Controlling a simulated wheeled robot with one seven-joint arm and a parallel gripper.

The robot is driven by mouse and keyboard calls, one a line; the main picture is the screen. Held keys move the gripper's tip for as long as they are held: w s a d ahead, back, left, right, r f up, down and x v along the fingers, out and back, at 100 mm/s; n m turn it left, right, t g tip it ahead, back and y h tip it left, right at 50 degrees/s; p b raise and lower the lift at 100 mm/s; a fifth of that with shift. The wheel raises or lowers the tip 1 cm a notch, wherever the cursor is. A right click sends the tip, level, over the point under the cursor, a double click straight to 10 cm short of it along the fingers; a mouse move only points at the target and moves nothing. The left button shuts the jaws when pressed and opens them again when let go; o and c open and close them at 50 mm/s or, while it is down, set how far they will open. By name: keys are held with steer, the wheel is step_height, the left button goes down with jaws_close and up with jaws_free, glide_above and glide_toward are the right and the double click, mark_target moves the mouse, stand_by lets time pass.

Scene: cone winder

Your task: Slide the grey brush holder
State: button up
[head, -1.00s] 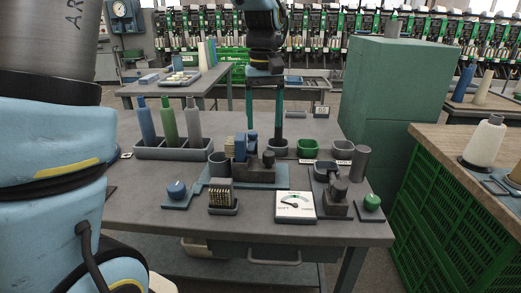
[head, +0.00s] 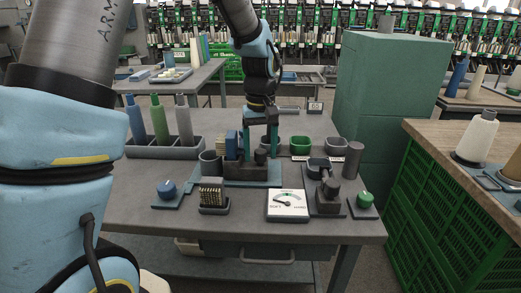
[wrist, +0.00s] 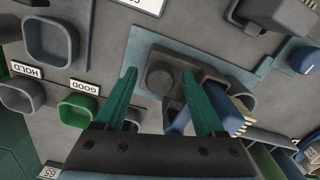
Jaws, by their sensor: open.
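The grey brush holder (head: 243,172) appears to be the dark grey block with a round knob (wrist: 160,78), set on a blue base plate (wrist: 136,52). My gripper (head: 261,153) is open and points down over the holder. In the wrist view its green fingertips (wrist: 158,76) lie on either side of the knob, with nothing gripped. Whether they touch it I cannot tell. The fingers partly hide the holder.
A separate bristle block (head: 212,195) sits in front, between a blue knob (head: 167,188) and a dial gauge (head: 288,203). Grey and green cups (head: 299,144) stand right of my gripper. A rack with several cones (head: 160,150) is at left. A dark fixture (head: 327,196) stands at right.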

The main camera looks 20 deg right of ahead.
jaws_close()
stand_by(0.6)
stand_by(0.8)
